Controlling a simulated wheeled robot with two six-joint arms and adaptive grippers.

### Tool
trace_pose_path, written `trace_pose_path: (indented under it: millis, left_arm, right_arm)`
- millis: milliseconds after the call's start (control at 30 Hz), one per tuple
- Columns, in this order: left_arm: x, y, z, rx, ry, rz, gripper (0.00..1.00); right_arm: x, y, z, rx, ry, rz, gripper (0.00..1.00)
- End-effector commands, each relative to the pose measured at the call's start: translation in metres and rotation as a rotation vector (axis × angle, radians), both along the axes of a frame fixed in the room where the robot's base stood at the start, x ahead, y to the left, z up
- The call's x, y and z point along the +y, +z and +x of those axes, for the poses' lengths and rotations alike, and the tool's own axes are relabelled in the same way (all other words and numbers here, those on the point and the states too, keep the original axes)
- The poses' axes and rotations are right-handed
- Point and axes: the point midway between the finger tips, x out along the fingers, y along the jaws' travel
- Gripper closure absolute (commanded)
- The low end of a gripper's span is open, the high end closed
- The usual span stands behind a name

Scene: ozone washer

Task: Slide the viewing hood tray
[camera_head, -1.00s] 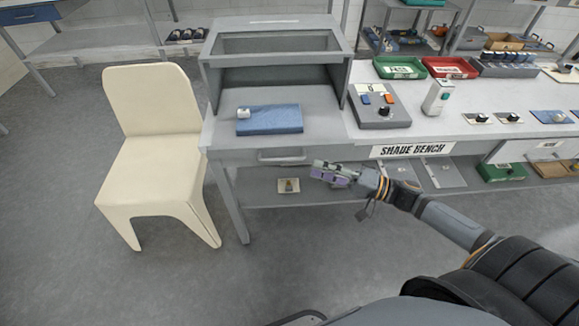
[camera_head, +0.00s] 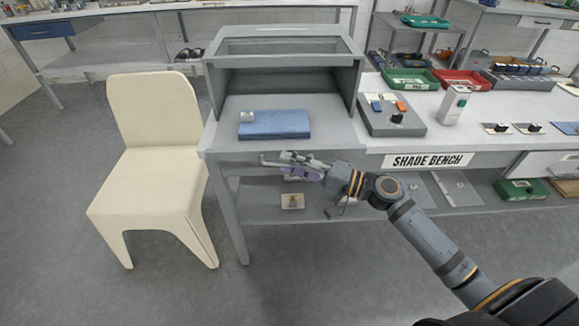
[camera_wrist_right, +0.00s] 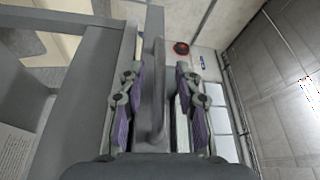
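The grey viewing hood (camera_head: 282,50) stands at the left end of the shade bench, with a window in its sloped top and an open front. The tray's grey surface (camera_head: 335,135) lies under it, holding a blue block (camera_head: 275,125) with a small white knob-like piece. My right gripper (camera_head: 272,160) is at the front face below the hood, hiding most of the handle there. In the right wrist view the open fingers (camera_wrist_right: 158,85) stand either side of the grey handle bar (camera_wrist_right: 155,115), with gaps visible. My left gripper is not in view.
A cream chair (camera_head: 150,170) stands close on the left. A lower shelf (camera_head: 265,212) runs beneath. The floor in front is clear.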

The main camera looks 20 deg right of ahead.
Motion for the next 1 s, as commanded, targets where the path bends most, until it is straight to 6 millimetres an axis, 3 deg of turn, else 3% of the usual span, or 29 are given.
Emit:
trace_pose_path:
  millis: [400,667,1000]
  left_arm:
    - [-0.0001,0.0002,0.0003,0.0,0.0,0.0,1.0]
    - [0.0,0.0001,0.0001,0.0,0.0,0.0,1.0]
    - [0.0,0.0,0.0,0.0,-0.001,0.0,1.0]
  right_arm:
    - [0.006,-0.0004,0.0054,0.005,-0.002,-0.002,0.66]
    - [0.006,-0.0004,0.0052,0.005,-0.002,-0.002,0.99]
    - [0.0059,-0.0007,0.0051,0.005,-0.002,-0.003,1.0]
